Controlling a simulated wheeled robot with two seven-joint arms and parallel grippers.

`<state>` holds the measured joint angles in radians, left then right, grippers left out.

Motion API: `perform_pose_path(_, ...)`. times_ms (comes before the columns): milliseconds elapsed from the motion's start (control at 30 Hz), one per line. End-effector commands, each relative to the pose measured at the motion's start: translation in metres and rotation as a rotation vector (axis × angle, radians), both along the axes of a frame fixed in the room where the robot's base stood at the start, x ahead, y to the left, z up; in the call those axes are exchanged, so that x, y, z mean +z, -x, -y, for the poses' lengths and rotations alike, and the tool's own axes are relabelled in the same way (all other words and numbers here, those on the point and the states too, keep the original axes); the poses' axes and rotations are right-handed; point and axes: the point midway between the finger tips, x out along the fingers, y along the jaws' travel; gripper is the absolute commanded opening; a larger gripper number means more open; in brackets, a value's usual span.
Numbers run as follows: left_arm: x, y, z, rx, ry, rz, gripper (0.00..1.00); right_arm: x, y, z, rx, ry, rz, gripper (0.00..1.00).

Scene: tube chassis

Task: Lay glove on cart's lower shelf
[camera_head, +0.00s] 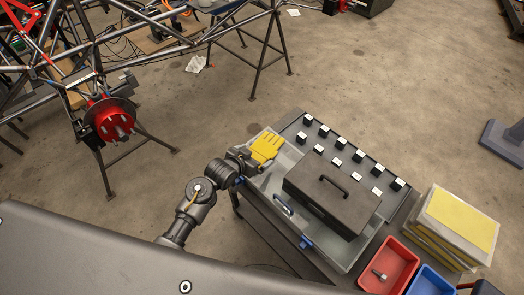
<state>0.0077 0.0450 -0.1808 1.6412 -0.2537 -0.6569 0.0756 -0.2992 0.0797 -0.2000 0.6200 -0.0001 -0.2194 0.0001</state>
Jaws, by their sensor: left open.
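A yellow glove (267,147) lies at the far left corner of a pale, see-through tray (345,262) on top of the cart, its fingers pointing up and right. My left gripper (250,160) is open at the glove's lower left end, very close to it. I cannot tell whether the two touch. The cart (289,121) stands at the middle right with a dark top. Its lower shelf is hidden by the top. My right gripper is out of view.
A black toolbox (331,194) fills much of the tray. Rows of small white-topped black blocks (338,161) stand behind it. Red (389,264) and blue (430,283) bins and a yellow-topped stack (459,219) are at the right. A tube chassis (90,75) stands upper left.

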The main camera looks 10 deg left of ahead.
Motion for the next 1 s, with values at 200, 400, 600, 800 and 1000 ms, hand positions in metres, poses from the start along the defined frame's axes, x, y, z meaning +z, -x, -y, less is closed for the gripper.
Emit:
perform_pose_path(200,-0.003,-0.005,0.001,0.001,0.0,0.0,1.0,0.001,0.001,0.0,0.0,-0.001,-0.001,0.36)
perform_pose_path(400,-0.016,-0.027,0.008,0.003,0.001,-0.001,1.0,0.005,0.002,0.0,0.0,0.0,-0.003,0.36)
perform_pose_path(600,-0.029,-0.04,0.013,0.002,-0.001,-0.001,1.0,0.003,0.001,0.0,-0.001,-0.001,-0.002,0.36)
perform_pose_path(800,-0.03,-0.042,0.014,0.003,-0.001,-0.001,1.0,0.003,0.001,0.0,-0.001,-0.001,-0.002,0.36)
perform_pose_path(1000,-0.03,-0.042,0.014,0.003,-0.001,-0.001,0.82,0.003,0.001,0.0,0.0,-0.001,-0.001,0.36)
